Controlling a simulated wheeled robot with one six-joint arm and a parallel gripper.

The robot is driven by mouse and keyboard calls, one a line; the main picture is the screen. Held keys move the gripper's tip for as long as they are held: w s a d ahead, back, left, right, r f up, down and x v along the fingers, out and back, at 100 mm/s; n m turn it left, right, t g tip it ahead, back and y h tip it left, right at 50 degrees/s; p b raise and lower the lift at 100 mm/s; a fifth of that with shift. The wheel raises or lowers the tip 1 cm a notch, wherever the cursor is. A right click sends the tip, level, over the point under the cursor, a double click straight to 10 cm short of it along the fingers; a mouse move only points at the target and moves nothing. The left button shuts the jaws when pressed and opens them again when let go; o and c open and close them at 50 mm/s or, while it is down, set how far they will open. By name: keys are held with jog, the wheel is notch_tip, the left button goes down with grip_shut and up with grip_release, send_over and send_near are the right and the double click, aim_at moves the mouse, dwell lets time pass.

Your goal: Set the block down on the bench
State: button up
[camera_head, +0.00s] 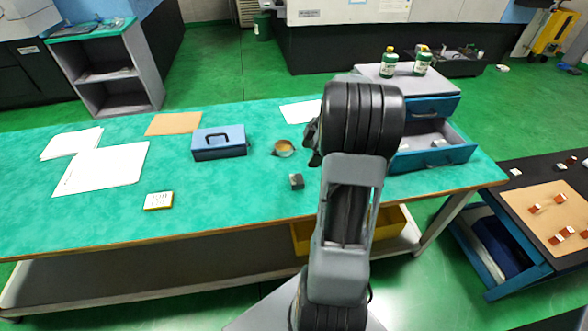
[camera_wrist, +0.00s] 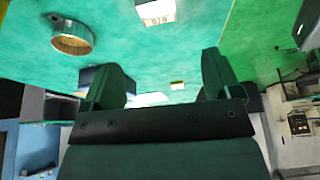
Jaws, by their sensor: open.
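The block (camera_head: 296,181) is small and dark grey and sits on the green bench (camera_head: 235,205), left of my arm. In the wrist view the block (camera_wrist: 156,12) shows a pale face with markings at the top edge, partly cut off, on the bench top (camera_wrist: 205,30). My gripper (camera_wrist: 162,68) is open, with its two fingers wide apart and nothing between them. The block is apart from both fingers. In the head view my wrist and arm mostly hide the gripper.
A round brass-coloured ring (camera_head: 284,148) and a blue box with a handle (camera_head: 219,143) stand behind the block. A yellow-edged piece (camera_head: 158,201) and white sheets (camera_head: 104,168) lie left. A drawer unit with an open drawer (camera_head: 433,155) stands right. The bench front-left is clear.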

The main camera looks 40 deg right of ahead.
jog(key=s+a+r+m+h, duration=0.1)
jog(key=a+r+m, duration=0.2)
jog(key=a, duration=0.4)
jog(key=s+a+r+m+h, duration=0.1)
jog(key=a+r+m, duration=0.1)
jog(key=a, duration=0.5)
jog(key=s+a+m+t+h, duration=0.1)
jog(key=s+a+m, duration=0.6)
jog(key=a, duration=0.3)
jog(key=shift+s+a+r+m+t+h, duration=0.3)
jog(key=shift+s+r+h, duration=0.1)
jog(key=shift+s, duration=0.35)
